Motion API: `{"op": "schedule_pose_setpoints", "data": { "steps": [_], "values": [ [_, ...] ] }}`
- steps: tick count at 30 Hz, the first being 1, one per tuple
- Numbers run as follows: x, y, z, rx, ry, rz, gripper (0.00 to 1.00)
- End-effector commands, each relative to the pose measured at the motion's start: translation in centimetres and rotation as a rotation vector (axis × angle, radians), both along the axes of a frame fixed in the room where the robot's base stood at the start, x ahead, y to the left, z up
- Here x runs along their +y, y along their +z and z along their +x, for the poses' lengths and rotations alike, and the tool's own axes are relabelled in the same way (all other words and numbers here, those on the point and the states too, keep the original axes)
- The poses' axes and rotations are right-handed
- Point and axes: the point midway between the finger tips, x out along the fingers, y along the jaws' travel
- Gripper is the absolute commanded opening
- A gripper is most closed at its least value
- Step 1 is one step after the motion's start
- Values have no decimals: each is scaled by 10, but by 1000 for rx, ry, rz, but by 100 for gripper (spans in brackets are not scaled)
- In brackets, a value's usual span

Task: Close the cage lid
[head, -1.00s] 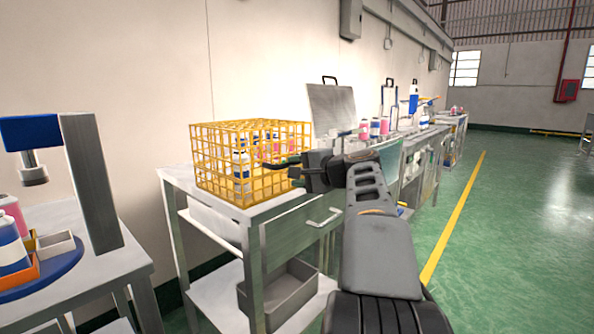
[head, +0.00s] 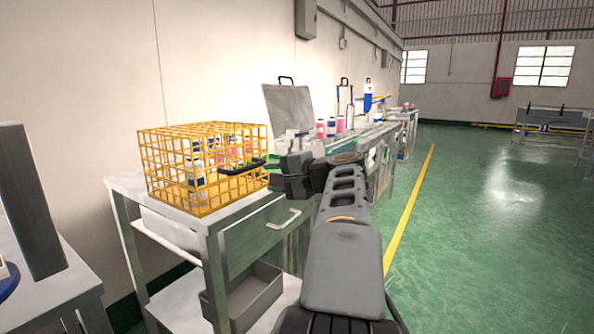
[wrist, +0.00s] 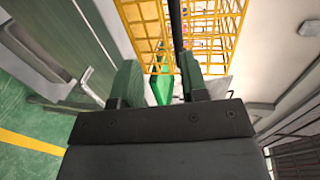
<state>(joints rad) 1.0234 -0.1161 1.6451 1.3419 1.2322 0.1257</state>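The yellow wire cage (head: 165,185) stands on a metal cart, with several bottles (head: 196,175) inside it. A yellow grid spans its top in the head view; I cannot tell whether this is the lid or whether it is shut. My gripper (head: 250,167) is at the right side of the cage, its dark fingers pointing toward it. In the wrist view my gripper (wrist: 160,82) has its two green-padded fingers apart, with a gap between them. Yellow grid panels (wrist: 143,32) of the cage lie beyond the fingertips. I cannot tell whether a finger touches the cage.
The cart (head: 125,183) has a drawer with a handle (head: 284,219) and a grey bin (head: 255,295) on its lower shelf. Benches with bottles (head: 330,128) line the wall behind. Another metal table (head: 60,290) is at the lower left. Green floor (head: 470,230) is open at right.

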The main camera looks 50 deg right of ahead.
Motion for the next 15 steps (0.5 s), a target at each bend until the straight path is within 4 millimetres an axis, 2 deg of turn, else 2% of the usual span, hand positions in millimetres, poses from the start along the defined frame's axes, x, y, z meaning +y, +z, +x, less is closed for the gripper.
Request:
{"op": "schedule_pose_setpoints", "data": {
  "steps": [1,6,15],
  "values": [
    [-3,5,-11,-1,-5,-1,40],
    [-7,12,-40,-3,-3,-1,40],
    [-12,17,-67,-7,1,-3,40]
  ]
}}
